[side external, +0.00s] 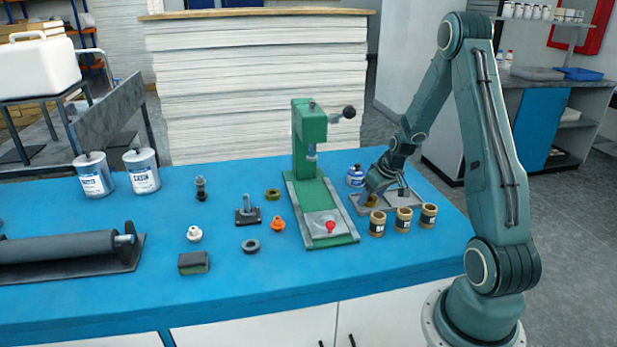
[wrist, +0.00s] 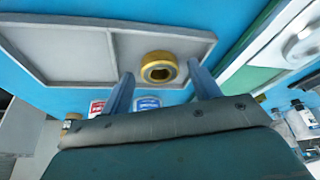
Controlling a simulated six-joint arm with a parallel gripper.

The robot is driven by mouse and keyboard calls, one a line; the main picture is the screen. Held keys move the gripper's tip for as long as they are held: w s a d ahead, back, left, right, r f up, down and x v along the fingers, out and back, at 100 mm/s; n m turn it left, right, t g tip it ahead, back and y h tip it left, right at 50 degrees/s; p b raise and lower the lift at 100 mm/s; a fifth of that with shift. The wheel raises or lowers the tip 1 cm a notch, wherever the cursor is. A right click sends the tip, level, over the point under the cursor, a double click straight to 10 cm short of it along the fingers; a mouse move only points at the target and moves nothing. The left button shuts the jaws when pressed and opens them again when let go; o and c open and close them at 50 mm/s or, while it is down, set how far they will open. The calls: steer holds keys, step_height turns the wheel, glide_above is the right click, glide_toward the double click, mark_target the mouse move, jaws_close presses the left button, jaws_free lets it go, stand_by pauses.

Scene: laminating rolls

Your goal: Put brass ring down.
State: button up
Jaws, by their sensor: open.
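The brass ring (wrist: 147,62) shows in the wrist view over the smaller compartment of a shallow grey tray (wrist: 60,50), near the tray's edge. It appears to lie on the tray floor. My gripper (wrist: 160,76) is open, one finger to each side of the ring, with visible gaps between fingers and ring. In the side view my gripper (side external: 374,188) is low over the left part of the tray (side external: 417,207). The brass ring (side external: 372,201) shows there as a small gold patch beneath it, partly hidden.
A green press (side external: 303,150) stands left of the tray. Several labelled tan jars (side external: 403,220) stand along its front, and a blue-labelled bottle (side external: 355,176) stands behind. An olive ring (side external: 272,194), a grey ring (side external: 250,246) and an orange part (side external: 277,224) lie further left.

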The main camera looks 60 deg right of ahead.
steer(key=v, duration=1.2)
steer(key=shift+a, duration=0.15)
stand_by(0.6)
steer(key=a+r+n, duration=0.1)
steer(key=a+r, duration=0.4)
steer(key=a, duration=0.3)
steer(key=a+r+n, duration=0.1)
steer(key=a+r, duration=0.4)
steer(key=a, duration=0.4)
steer(key=s+a+r+n+t+y, duration=0.1)
steer(key=s+a+r, duration=0.3)
steer(key=s+a, duration=0.6)
steer(key=a+n, duration=0.1)
steer(key=a, duration=0.2)
steer(key=shift+s+a+t+y, duration=0.2)
steer(key=shift+a+t+y, duration=0.05)
steer(key=shift+t+y, duration=0.05)
